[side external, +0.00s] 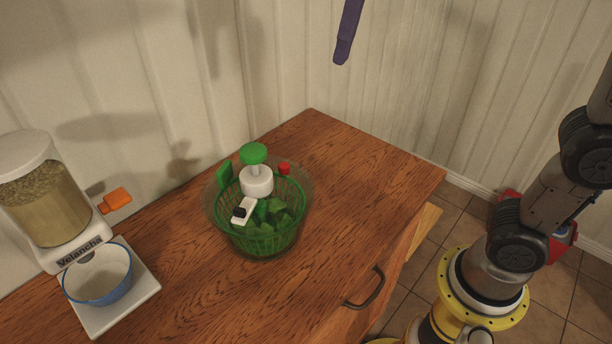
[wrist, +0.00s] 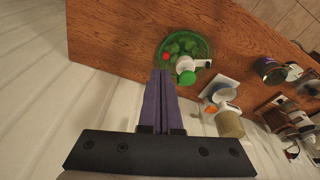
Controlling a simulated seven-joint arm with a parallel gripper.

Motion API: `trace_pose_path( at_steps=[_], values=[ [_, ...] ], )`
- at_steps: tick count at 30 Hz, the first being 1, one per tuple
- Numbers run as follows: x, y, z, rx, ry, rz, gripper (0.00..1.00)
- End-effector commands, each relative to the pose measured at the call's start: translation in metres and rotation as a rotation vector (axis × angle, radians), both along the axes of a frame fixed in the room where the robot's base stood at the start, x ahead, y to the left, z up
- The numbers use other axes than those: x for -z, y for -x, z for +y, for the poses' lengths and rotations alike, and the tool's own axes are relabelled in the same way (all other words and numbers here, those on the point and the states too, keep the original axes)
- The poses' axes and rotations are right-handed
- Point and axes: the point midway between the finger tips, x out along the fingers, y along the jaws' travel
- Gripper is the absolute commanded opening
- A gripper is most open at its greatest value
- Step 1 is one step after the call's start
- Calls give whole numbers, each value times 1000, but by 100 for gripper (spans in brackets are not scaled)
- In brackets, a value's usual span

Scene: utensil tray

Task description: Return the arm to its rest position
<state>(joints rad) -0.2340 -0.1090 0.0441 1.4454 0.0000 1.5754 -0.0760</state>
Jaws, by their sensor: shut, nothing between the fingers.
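My gripper (wrist: 161,74) shows in the wrist view as two long purple fingers pressed together, shut and empty. In the side external view one purple finger (side external: 347,32) hangs down from the top edge, high above the cabinet and apart from everything. The rest of the gripper is out of that picture. My arm stands at the right of the side external view. Below the gripper, a clear bowl with a green basket (side external: 270,243) sits on the wooden cabinet top (side external: 345,165).
Beside the bowl, a grain dispenser (side external: 45,205) with an orange lever (side external: 117,199) stands over a blue-rimmed bowl (side external: 102,280). More small appliances (wrist: 270,70) line the counter in the wrist view. A white panelled wall (side external: 390,80) runs behind. The cabinet top's far end is clear.

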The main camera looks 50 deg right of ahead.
Motion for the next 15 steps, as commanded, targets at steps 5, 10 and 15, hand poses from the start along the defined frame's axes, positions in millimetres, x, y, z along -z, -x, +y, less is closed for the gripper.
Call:
trace_pose_path(
  at_steps=[5, 10, 15],
  values=[
    [19, 58, -39, 109, -20, -89, 0],
    [57, 103, -60, 195, -33, -166, 0],
    [108, 137, -71, 264, -42, -231, 0]
  ],
)
